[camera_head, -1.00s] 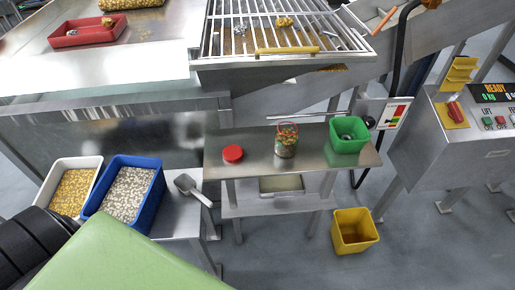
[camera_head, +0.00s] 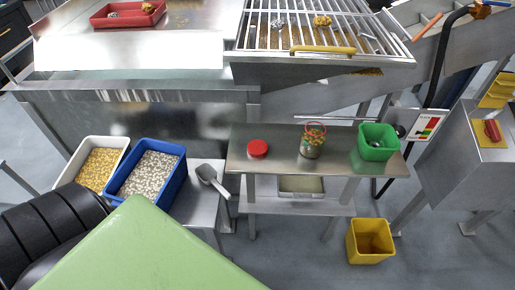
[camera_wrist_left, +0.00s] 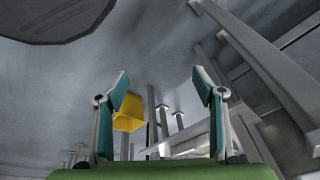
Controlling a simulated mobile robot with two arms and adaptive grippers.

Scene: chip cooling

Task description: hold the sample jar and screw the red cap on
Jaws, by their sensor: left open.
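The sample jar (camera_head: 312,146) stands upright on the small steel table, filled with brownish and coloured bits, with a red ring at its open-looking top. The red cap (camera_head: 258,149) lies flat on the same table, to the left of the jar and apart from it. My left gripper (camera_wrist_left: 160,90) shows in the left wrist view with its two teal-padded fingers spread wide and nothing between them. It is away from the jar and cap, which that view does not show. Neither gripper's fingers show in the head view.
The steel table (camera_head: 285,160) also bears a green bin (camera_head: 378,142) at its right. A blue tub (camera_head: 147,172), a white tub (camera_head: 90,163) and a scoop (camera_head: 211,180) sit on a lower stand at left. A yellow bin (camera_head: 370,241) stands on the floor.

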